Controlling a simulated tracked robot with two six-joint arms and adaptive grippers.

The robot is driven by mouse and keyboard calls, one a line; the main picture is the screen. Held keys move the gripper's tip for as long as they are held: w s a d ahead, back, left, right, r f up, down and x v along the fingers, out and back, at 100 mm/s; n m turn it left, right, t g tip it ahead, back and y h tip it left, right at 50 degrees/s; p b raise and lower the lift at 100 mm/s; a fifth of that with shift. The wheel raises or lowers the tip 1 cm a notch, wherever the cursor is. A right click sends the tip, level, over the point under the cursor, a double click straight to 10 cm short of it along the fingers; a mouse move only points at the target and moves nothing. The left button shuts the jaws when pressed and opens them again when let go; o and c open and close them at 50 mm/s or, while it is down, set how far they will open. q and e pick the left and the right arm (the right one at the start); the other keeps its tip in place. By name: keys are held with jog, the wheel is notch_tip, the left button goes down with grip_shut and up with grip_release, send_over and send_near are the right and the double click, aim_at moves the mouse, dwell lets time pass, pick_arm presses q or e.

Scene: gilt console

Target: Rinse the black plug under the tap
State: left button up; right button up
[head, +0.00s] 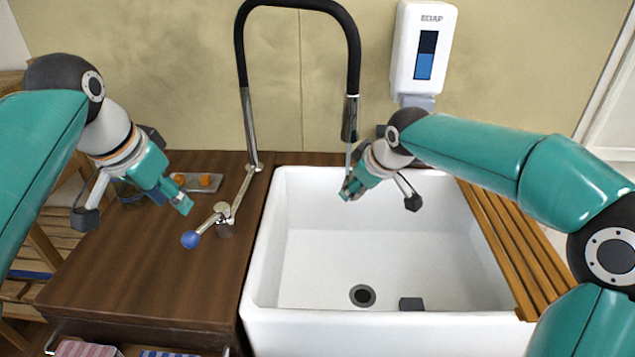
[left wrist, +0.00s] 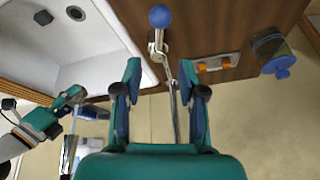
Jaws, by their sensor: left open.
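A dark block (head: 411,304) lies in the white sink (head: 300,255), right of the drain (head: 362,296); I cannot tell whether it is the black plug. It also shows in the left wrist view (left wrist: 43,17). The black tap (head: 350,85) hangs over the sink, with a thin pale stream below its spout. My right gripper (head: 350,190) is at that stream; its fingertips are too small to show what they hold. My left gripper (head: 174,201) is open and empty above the counter, left of the blue-knobbed tap lever (head: 205,228). The lever lies beyond its fingers in the left wrist view (left wrist: 157,40).
A tray with orange pieces (head: 200,182) and a blue-lidded jar (left wrist: 277,62) stand at the back of the wooden counter (head: 140,275). A soap dispenser (head: 422,50) hangs on the wall. A slatted wooden board (head: 505,240) lies along the sink's right side. The front counter is clear.

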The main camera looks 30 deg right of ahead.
pick_arm(q)
jog(key=shift+w, duration=0.1)
dwell(0.5)
jog(key=w+a+f+n+t+y, duration=0.1)
jog(key=w+a+f+t, duration=0.1)
jog(key=w+a+t, duration=0.3)
jog(key=m+t+h, duration=0.2)
jog(key=m+h, duration=0.3)
jog(key=h, duration=0.3)
send_near(186, 243)
jog(key=x, duration=1.2)
jog(key=shift+w+d+f, duration=0.2)
jog(key=shift+w, duration=0.05)
jog(key=shift+c, duration=0.2)
grip_shut()
